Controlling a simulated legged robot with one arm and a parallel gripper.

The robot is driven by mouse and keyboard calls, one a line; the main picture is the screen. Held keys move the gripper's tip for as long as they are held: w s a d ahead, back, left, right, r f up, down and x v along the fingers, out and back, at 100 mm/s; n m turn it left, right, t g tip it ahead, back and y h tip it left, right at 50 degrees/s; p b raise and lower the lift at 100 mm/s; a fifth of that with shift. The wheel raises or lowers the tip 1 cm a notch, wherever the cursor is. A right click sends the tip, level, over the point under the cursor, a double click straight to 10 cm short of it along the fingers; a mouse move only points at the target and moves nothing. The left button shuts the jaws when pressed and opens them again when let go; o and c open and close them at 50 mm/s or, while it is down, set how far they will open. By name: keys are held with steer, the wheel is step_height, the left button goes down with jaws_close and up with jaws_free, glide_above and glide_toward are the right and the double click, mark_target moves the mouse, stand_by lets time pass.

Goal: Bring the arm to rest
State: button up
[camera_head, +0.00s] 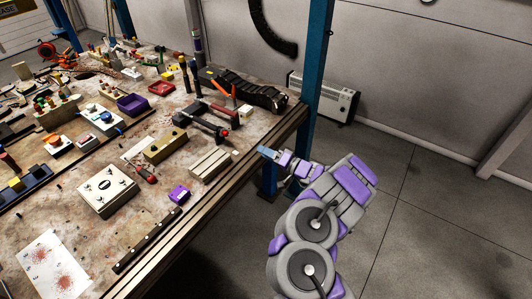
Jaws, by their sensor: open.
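My arm, grey and purple, rises from the lower right and reaches toward the right edge of the workbench (262,128). My gripper (268,153) is at its far end, small in this view, beside the bench's edge. It is open, and I see nothing held in it. Whether it touches the bench edge is too small to tell.
The bench holds a white box (107,192), a brass-coloured block (166,146), a purple item (180,194), a purple bin (132,104) and a black ribbed piece (245,88). A blue post (316,60) and white heater (325,97) stand behind. The floor (430,225) at right is clear.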

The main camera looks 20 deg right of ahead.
steer(key=s+a+r+n+g+y, duration=0.1)
steer(key=a+r+n+g+y, duration=0.3)
steer(key=a+r, duration=0.8)
steer(key=s+a+r+n+g+y, duration=0.1)
steer(key=s+a+r+n+g, duration=0.2)
steer(key=s+a+r+g, duration=0.5)
steer(key=s+a+r+n+g, duration=0.2)
steer(key=s+a+r+g, duration=0.25)
steer(key=s+a, duration=0.65)
steer(key=s+d+g+h, duration=0.2)
steer(key=s+h, duration=0.4)
steer(key=s, duration=1)
steer(key=s+d+f+m+t+h, duration=0.1)
steer(key=s+d+f+m+h, duration=0.1)
steer(key=s+d+h, duration=0.2)
steer(key=s+d+f+m+t+h, duration=0.1)
steer(key=s+d+h, duration=0.4)
steer(key=s+d, duration=0.5)
steer(key=d+f+m, duration=0.1)
steer(key=d+f, duration=0.1)
steer(key=d, duration=0.1)
steer(key=shift+s+d+h, duration=0.15)
steer(key=shift+s+h, duration=0.05)
steer(key=shift+h, duration=0.1)
